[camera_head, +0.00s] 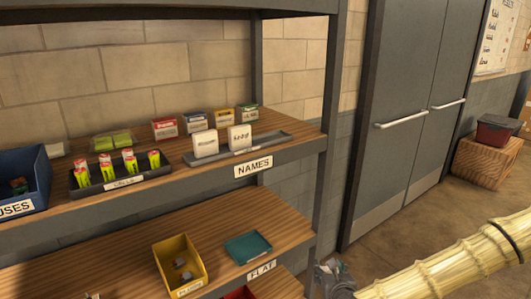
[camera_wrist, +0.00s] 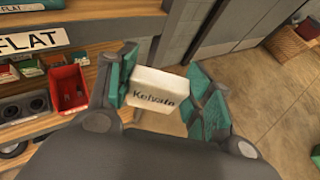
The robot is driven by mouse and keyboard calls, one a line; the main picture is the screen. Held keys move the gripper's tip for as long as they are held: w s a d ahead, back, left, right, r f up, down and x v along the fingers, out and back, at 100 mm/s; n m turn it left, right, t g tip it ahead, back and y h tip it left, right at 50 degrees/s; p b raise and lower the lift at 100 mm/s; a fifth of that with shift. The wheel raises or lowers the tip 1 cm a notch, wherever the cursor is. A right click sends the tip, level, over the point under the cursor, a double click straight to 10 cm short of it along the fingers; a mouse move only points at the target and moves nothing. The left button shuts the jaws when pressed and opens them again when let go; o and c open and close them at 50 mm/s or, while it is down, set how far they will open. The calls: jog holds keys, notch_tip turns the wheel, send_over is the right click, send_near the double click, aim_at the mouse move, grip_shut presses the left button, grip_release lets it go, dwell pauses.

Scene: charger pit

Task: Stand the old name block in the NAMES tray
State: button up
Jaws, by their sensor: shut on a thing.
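A white name block (camera_wrist: 160,100) with dark lettering is between the teal finger pads of my gripper (camera_wrist: 164,88) in the wrist view. The gripper is shut on it, clear of the shelf boards. The grey NAMES tray (camera_head: 272,139) lies on the upper shelf in the head view, above the NAMES label (camera_head: 253,168). Two white name blocks, a left one (camera_head: 205,144) and a right one (camera_head: 240,138), stand upright in it. The right part of the tray is bare. In the head view my gripper (camera_head: 334,279) is low, right of the lower shelf; its block is not clear there.
A tray of yellow-green pieces (camera_head: 122,179) and a blue bin (camera_head: 24,182) stand left of the NAMES tray. Several small boxes (camera_head: 193,122) stand behind it. A grey shelf post (camera_head: 334,110) rises at its right. A red bin (camera_wrist: 69,89) is at left in the wrist view.

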jog(key=w+a+r+n+y, duration=0.2)
jog(key=a+r, duration=0.2)
jog(key=r, duration=0.8)
jog(key=w+a+r+n+y, duration=0.1)
jog(key=w+a+r, duration=0.15)
jog(key=r, duration=0.95)
jog(key=s+a+r+n+g+y+p, duration=0.1)
jog(key=s+a+r+y, duration=0.15)
jog(key=r, duration=0.45)
jog(key=s+a+r+n+g+y, duration=0.1)
jog(key=a+r+n, duration=0.15)
jog(key=r, duration=0.55)
jog(key=s+a+r+n+g+y+p, duration=0.1)
jog(key=s+a+r, duration=0.1)
jog(key=a+r, duration=0.35)
jog(key=w+p, duration=0.5)
jog(key=w, duration=0.9)
jog(key=shift+w+p, duration=0.35)
jog(key=shift+w+a+f, duration=0.1)
jog(key=shift+w, duration=0.1)
jog(key=shift+f+p, duration=0.75)
jog(key=shift+f, duration=1)
jog(key=shift+f, duration=0.15)
jog(key=o, duration=1)
